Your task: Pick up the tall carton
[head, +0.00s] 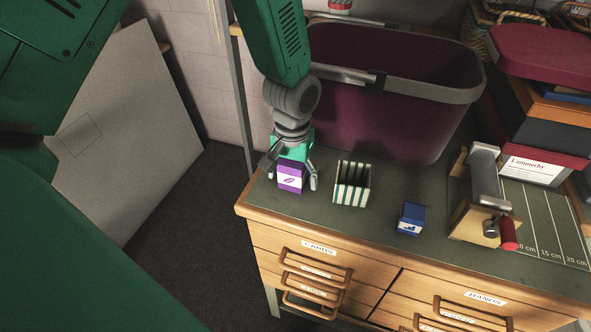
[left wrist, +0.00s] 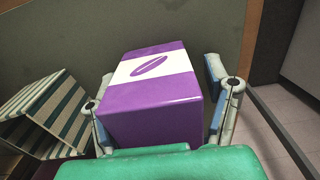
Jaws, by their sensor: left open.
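The purple carton (head: 290,178) with a white band and a purple leaf-like mark stands near the left end of the cabinet top. It looks taller than the small blue box (head: 411,218) further right. My left gripper (head: 291,180) reaches down over the carton, open, with one finger on either side. In the left wrist view the purple carton (left wrist: 153,115) lies between the spread fingers; a gap shows at the right finger, and contact at the left one is unclear. My right gripper is not in view.
A striped open box (head: 351,186) stands close to the right of the carton. A large maroon bin (head: 385,120) stands behind. A clamp-like wooden device (head: 484,195) and stacked boxes (head: 545,120) fill the right. The cabinet's left edge is close by.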

